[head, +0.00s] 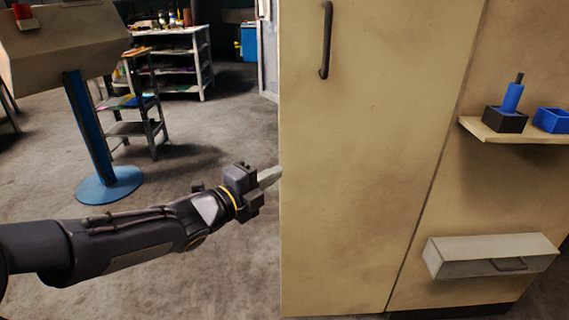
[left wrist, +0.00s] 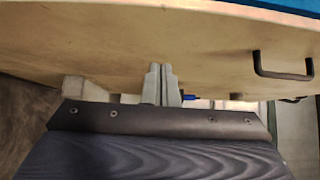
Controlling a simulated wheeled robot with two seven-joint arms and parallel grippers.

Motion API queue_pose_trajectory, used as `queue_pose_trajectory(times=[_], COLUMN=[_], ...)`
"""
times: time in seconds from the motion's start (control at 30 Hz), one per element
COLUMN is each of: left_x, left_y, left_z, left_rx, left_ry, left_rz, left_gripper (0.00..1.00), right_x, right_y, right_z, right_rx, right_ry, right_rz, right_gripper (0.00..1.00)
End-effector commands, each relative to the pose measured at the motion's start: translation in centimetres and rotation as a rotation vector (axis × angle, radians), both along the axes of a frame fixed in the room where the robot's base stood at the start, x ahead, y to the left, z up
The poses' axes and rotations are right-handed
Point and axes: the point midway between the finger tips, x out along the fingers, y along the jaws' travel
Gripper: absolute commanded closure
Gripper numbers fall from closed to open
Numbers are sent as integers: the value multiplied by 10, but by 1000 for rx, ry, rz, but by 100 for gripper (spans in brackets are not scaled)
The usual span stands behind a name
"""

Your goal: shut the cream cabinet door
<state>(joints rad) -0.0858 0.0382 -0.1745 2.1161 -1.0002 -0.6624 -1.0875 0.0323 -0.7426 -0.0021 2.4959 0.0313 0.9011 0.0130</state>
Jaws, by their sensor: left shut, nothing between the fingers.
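The cream cabinet door (head: 375,150) fills the middle of the head view, its dark bar handle (head: 326,40) high near its left edge. A slanting dark seam divides it from the cream panel on the right. How far the door stands open is hard to tell. My left gripper (head: 272,175) is shut and empty, its fingertips at the door's left edge, well below the handle. In the left wrist view, the shut fingers (left wrist: 161,84) point at the cream door (left wrist: 120,45), with the handle (left wrist: 283,68) to the right. Contact cannot be told. My right gripper is out of view.
Right of the seam, a small shelf (head: 515,137) bears a dark box with a blue tool and a blue tray (head: 552,120). Below is a pale drawer (head: 490,257). A blue post stand (head: 95,140) and shelving (head: 175,65) stand at the left. Floor between is clear.

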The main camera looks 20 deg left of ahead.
Motion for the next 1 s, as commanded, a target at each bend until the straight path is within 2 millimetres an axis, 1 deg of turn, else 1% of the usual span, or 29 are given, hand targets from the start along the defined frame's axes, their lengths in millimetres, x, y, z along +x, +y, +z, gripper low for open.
queue_pose_trajectory(times=[0.03,0.2,0.3,0.4,0.6,1.0], left_x=[11,41,57,68,76,78], left_y=[-7,-23,-14,-11,-8,-6], left_z=[-2,-2,0,0,0,1], left_rx=[0,-1,0,0,-1,0], left_ry=[1,2,1,1,0,1], left_rz=[-3,-2,3,3,2,-1], left_gripper=[100,100,100,100,100,100], right_x=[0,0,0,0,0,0], right_y=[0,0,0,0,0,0], right_z=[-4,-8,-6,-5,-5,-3], right_rx=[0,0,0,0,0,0], right_ry=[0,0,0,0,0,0], right_rz=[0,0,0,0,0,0], right_gripper=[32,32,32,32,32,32])
